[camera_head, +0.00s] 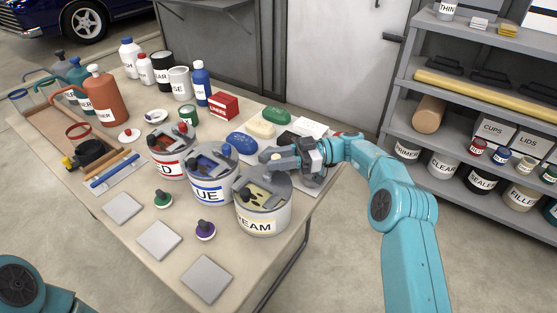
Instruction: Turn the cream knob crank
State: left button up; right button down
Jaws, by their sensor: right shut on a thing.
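The cream can (263,221), a metal paint pot labelled with letters ending "EAM", stands at the front right of the table. A dark crank fitting and an opening showing cream paint are on its lid. My right gripper (272,158) reaches in from the right over the back of this can. It is shut on the cream knob of the crank, which its fingers mostly hide. My left gripper is out of view; only a teal part of my left arm shows at the lower left.
The blue can (211,188) and red can (166,162), with similar cranks, stand close to the left. Shelves (480,95) stand at right.

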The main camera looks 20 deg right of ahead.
jog(key=shift+w+a+r+g, duration=0.1)
jog(key=shift+a+r+g, duration=0.1)
jog(key=shift+g, duration=0.1)
dwell(0.4)
jog(key=c, duration=1)
grip_release()
jog(key=shift+o, duration=0.3)
jog(key=shift+d+f, duration=0.1)
